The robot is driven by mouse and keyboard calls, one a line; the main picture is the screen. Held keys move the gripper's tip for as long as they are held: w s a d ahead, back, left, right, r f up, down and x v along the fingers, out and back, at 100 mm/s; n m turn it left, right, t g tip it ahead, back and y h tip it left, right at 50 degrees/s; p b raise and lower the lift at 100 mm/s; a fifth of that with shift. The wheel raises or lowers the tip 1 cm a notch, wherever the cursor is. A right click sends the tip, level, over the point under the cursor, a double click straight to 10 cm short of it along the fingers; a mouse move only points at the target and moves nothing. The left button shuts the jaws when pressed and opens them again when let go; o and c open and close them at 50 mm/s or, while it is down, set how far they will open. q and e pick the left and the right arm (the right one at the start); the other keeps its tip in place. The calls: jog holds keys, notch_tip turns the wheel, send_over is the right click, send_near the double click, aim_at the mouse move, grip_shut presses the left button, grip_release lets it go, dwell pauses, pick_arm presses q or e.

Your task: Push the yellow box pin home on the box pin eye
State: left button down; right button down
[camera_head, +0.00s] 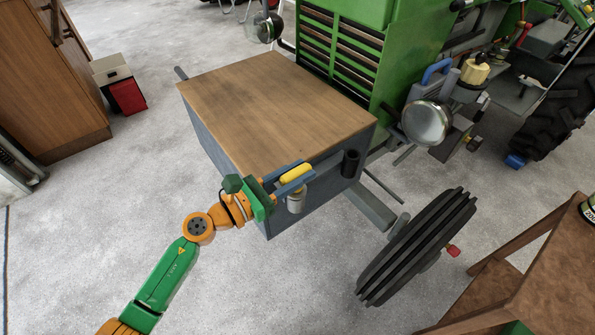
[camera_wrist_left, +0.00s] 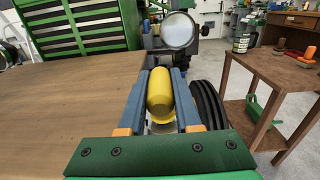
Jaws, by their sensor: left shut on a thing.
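The yellow box pin (camera_head: 296,177) sits between the blue fingers of my left gripper (camera_head: 306,169), at the front right corner of the wooden-topped box (camera_head: 275,100). In the left wrist view the pin (camera_wrist_left: 160,92) is a rounded yellow cylinder between both fingers, which are shut on it. A pale grey cylinder (camera_head: 296,203) shows just below the gripper, against the box's side. I cannot tell whether it is the box pin eye or whether the pin's lower end is in it. The fingers hide the pin's lower end. My right gripper is out of view.
A dark upright tube (camera_head: 350,163) is fixed at the box's right side. The green tractor body (camera_head: 375,45) and a round headlamp (camera_head: 427,122) stand behind. A ribbed black wheel (camera_head: 418,247) and a brown table (camera_head: 550,275) are at the right.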

aim_at(281, 185)
pick_arm(q)
jog(key=shift+f, duration=0.15)
jog(key=c, duration=0.5)
grip_release()
jog(key=b+v, duration=0.2)
jog(key=v, duration=0.4)
jog(key=shift+s+a+f, duration=0.2)
jog(key=shift+s+a+r, duration=0.1)
jog(key=shift+s+a, duration=0.1)
jog(key=shift+a, duration=0.05)
jog(key=shift+r, duration=0.1)
